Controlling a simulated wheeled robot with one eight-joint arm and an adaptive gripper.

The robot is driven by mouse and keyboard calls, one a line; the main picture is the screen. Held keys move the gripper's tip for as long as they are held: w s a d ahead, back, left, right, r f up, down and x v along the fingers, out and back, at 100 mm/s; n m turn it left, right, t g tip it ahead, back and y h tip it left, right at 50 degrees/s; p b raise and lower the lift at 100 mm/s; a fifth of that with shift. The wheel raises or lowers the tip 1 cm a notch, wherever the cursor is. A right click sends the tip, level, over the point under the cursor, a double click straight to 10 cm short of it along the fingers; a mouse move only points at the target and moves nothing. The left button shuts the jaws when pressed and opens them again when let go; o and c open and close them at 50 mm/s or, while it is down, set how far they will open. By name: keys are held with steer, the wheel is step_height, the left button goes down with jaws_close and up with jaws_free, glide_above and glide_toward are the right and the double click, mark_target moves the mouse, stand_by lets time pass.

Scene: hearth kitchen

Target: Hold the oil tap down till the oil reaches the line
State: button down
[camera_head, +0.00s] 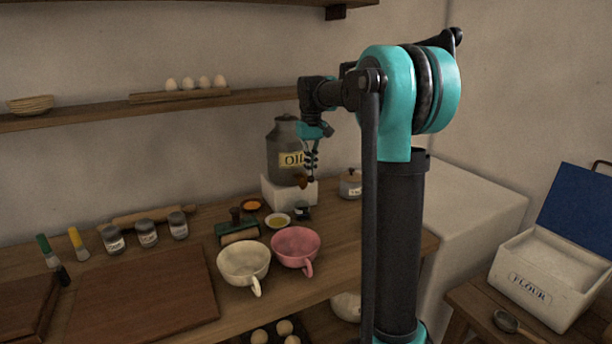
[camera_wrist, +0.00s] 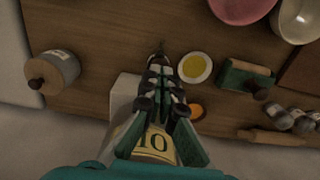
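The grey oil can (camera_head: 283,150) with its "OIL" label stands on a white block (camera_head: 285,192) at the back of the counter. Its label also shows in the wrist view (camera_wrist: 158,145). My gripper (camera_head: 310,172) is in front of the can at its lower right, by a small brown part (camera_head: 302,182) that looks like the tap. In the wrist view my gripper's fingers (camera_wrist: 159,62) are close together and look shut, with nothing seen between them. A small white dish (camera_wrist: 194,67) holding yellow oil sits on the counter beside the fingertips. I cannot make out a fill line.
A cream cup (camera_head: 243,265) and a pink cup (camera_head: 296,247) stand in front. An orange dish (camera_head: 250,205), a green-and-wood tool (camera_head: 238,232) and a dark green item (camera_head: 302,210) are near the white dish. A lidded pot (camera_head: 350,184) stands right of the block.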

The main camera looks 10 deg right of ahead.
steer(key=shift+f, duration=1.55)
stand_by(1.4)
step_height(320, 180, up, 7)
steer(key=shift+r, duration=0.1)
stand_by(0.4)
stand_by(0.9)
